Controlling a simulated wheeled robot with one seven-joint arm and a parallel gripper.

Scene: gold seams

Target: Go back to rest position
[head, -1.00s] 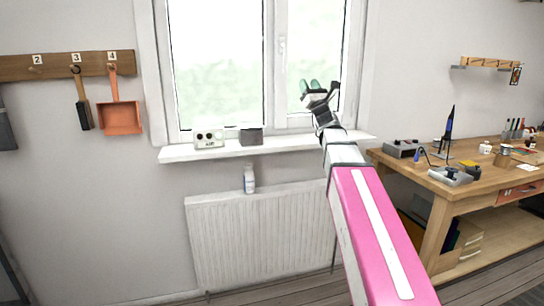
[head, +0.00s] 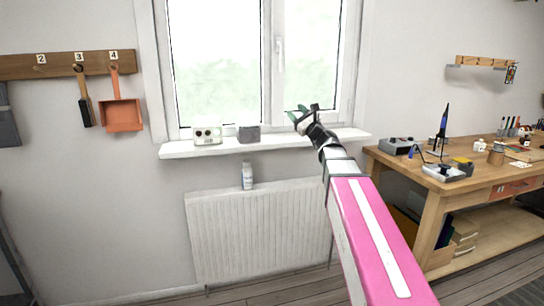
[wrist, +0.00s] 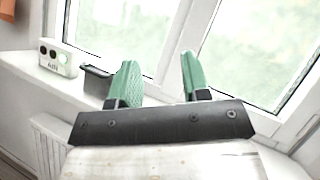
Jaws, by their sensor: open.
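My gripper (head: 297,114) is raised in front of the window, near the right part of the window sill. In the wrist view its two green fingers (wrist: 158,82) stand well apart with nothing between them. My pink and white arm reaches up from the lower right of the head view.
The white sill (head: 285,142) bears a white device (head: 207,135) and a dark grey box (head: 249,133). A cluttered workbench (head: 437,185) stands right. A brush (head: 83,105) and orange dustpan (head: 121,116) hang left.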

